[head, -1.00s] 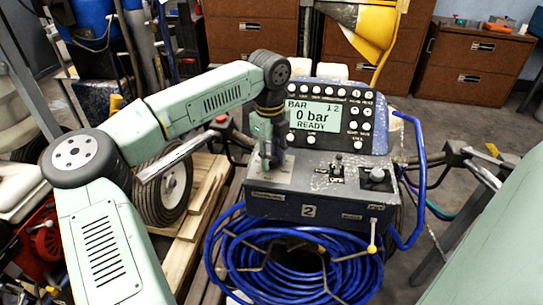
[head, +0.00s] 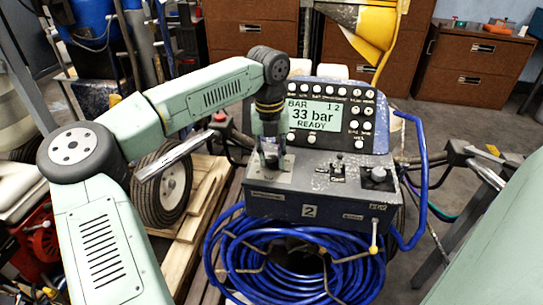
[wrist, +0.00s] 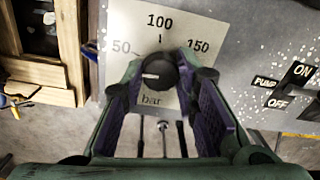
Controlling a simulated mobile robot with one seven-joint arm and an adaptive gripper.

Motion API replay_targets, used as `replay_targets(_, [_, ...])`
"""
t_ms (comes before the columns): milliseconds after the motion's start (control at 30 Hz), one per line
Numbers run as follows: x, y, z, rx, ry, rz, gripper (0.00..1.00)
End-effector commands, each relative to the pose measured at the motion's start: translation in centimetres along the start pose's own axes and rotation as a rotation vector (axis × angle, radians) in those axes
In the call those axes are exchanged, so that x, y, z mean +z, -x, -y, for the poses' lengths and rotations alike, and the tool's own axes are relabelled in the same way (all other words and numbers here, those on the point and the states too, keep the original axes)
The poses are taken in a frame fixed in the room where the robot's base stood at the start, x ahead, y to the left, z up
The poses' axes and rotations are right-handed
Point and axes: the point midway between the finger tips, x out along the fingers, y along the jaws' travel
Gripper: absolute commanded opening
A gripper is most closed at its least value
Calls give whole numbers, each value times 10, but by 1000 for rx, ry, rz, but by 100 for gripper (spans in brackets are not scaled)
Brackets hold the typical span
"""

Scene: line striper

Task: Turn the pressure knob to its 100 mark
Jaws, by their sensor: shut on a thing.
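The pressure knob (wrist: 165,82) is black and round, with a white pointer line. It sits on a pale scale plate (wrist: 118,18) marked 50, 100, 150 and "bar". The pointer line lies toward the left, below the 50 mark and well away from the 100 at the top. My gripper (wrist: 160,68) is shut on the knob, one finger on each side. In the head view, my gripper (head: 270,160) is over the left of the console top (head: 310,178) and hides the knob. The display (head: 313,115) reads 33 bar, READY.
An ON/OFF pump switch (wrist: 291,86) is right of the plate; it also shows in the head view (head: 338,168). A blue hose coil (head: 230,265) lies below.

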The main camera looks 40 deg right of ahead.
Motion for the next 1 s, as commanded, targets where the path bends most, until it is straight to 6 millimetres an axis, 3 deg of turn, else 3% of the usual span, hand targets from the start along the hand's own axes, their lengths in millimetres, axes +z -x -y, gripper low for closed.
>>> replay_targets(1000, [1, 1, 2, -1, -963, -28, 0])
